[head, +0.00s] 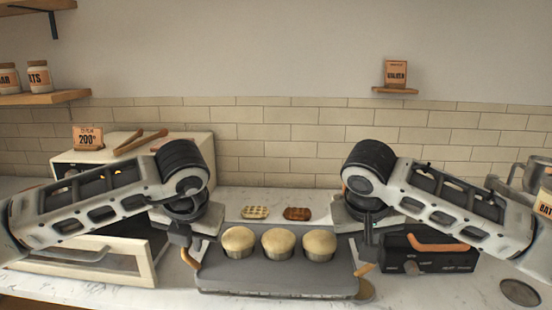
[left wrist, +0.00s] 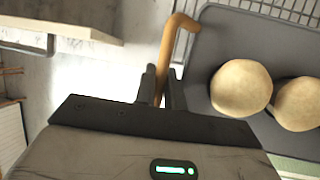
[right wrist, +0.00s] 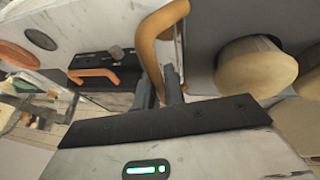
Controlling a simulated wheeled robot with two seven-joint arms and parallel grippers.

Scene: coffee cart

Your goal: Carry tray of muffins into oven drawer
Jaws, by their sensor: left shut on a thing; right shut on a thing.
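A grey tray (head: 275,284) with three muffins (head: 278,243) in a row is at the front middle of the counter. It looks level; whether it touches the counter is hard to tell. My left gripper (head: 184,250) is shut on the tray's left wooden handle (left wrist: 178,38). My right gripper (head: 367,250) is shut on the right wooden handle (right wrist: 157,48). The muffins also show in the left wrist view (left wrist: 240,88) and right wrist view (right wrist: 255,75). The oven (head: 200,142) stands at the left, its drawer (head: 80,275) pulled out and partly hidden behind my left arm.
A black appliance with an orange handle (head: 432,245) stands right of the tray. Two waffles (head: 297,213) lie behind the muffins. Wooden tongs (head: 140,142) and a "200°" sign (head: 88,137) are on the oven. The tray's left edge is close to the drawer.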

